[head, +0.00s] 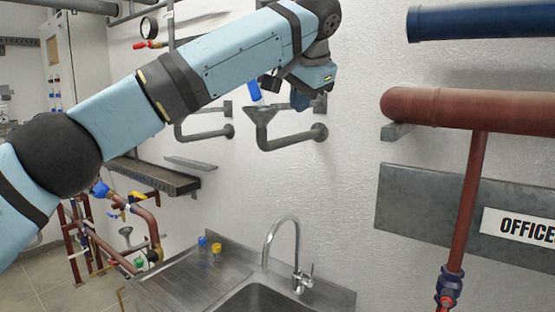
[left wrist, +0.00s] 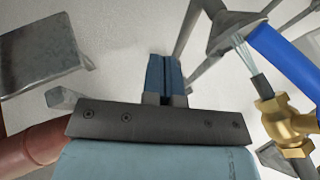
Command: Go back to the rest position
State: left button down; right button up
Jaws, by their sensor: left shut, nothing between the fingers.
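My left arm comes in from the left across the head view. Its gripper (head: 300,100) points down in front of the white wall, to the right of a blue valve handle (head: 254,91) and close to a grey funnel (head: 262,112). In the left wrist view the two blue fingers (left wrist: 164,78) are together with nothing between them. There the blue handle (left wrist: 285,60) and its brass valve (left wrist: 287,125) are on the right, apart from the fingers. A pale, clear streak shows between the valve and the funnel (left wrist: 232,30). My right gripper is not in view.
A thick red-brown pipe (head: 470,108) and a blue pipe (head: 485,22) run along the wall at the right. Below is a steel sink (head: 265,297) with a tap (head: 296,262). Two small caps, blue (head: 202,242) and yellow (head: 216,248), sit on its drainboard. A grey shelf (head: 155,178) is at the left.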

pick_arm(q)
jog(key=w+d+f+g+h, duration=0.1)
jog(key=d+f+h, duration=0.15)
jog(key=f, duration=1.25)
jog(key=w+d+f+h, duration=0.1)
jog(key=f+h, duration=0.2)
jog(key=f, duration=1.1)
jog(key=s+a+f+n+h, duration=0.1)
jog(key=s+f, duration=0.2)
jog(key=f, duration=0.6)
jog(key=s+a+f+h, duration=0.2)
jog(key=f, duration=0.7)
jog(key=s+a+f+n+t+p, duration=0.1)
jog(key=s+a+f+n+t, duration=0.1)
jog(key=s+a+f, duration=0.6)
jog(key=s+a+f+n+t+p, duration=0.1)
jog(key=s+a+f+n, duration=0.15)
jog(key=s+f, duration=0.5)
jog(key=s+a+f+t+y, duration=0.1)
jog(key=s+a+f+y, duration=0.1)
jog(key=s+a+f, duration=0.2)
jog(key=s+a+f+n+t+y, duration=0.1)
jog(key=s+a+f, duration=0.3)
jog(key=s+a, duration=0.6)
jog(key=s+y, duration=0.1)
jog(key=s, duration=0.3)
jog(key=shift+s+a, duration=0.2)
jog(key=shift+s, duration=0.05)
jog(key=shift+f, duration=0.1)
